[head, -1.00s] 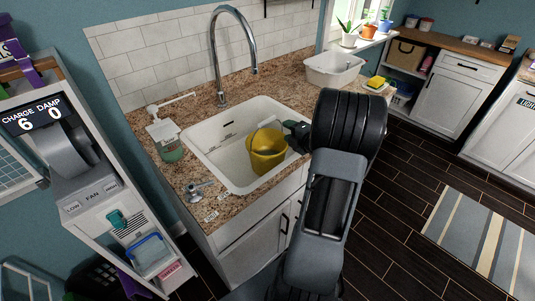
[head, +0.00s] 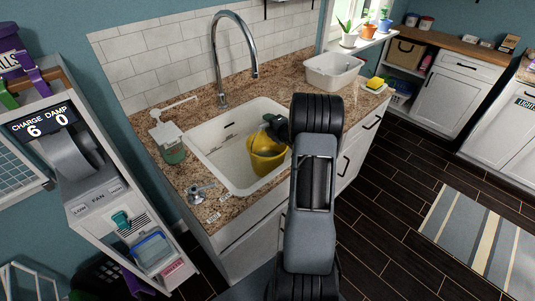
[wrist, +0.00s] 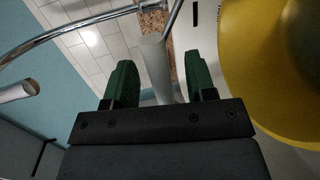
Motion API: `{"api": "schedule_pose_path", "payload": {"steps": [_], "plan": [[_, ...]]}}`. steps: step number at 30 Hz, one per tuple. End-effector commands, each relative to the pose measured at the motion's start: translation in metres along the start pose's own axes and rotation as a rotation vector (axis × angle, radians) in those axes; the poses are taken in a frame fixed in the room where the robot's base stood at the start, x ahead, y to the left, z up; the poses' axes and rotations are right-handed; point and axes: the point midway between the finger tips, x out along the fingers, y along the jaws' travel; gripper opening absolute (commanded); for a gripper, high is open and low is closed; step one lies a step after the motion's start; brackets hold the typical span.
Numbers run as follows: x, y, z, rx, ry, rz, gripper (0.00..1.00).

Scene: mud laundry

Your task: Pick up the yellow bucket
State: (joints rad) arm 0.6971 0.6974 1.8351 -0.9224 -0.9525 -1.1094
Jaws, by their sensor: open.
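The yellow bucket (head: 264,162) stands in the white sink (head: 215,165), partly hidden behind my gripper and arm. It also fills the right side of the wrist view (wrist: 262,75), close beside the fingers. My gripper (head: 272,128) is at the bucket's upper edge in the head view. In the wrist view its two green fingers (wrist: 160,80) are apart. A pale cylindrical bar (wrist: 152,60) shows between them, possibly the bucket's handle grip. I cannot tell whether the fingers touch it.
A chrome faucet (head: 216,60) arches behind the sink. A soap dispenser (head: 170,140) stands left of it on the granite counter. A white tub (head: 332,70) and a yellow sponge (head: 375,83) are to the right. The dark floor (head: 375,185) at right is open.

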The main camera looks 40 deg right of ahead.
Motion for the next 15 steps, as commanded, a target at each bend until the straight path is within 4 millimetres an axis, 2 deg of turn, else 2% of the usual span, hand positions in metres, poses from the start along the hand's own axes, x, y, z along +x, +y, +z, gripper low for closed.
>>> {"api": "schedule_pose_path", "payload": {"steps": [10,15], "plan": [[0.0061,-0.0003,-0.0003,0.000,0.000,0.000,0.50],[0.0059,-0.0003,-0.0002,0.000,0.000,0.000,0.33]]}}
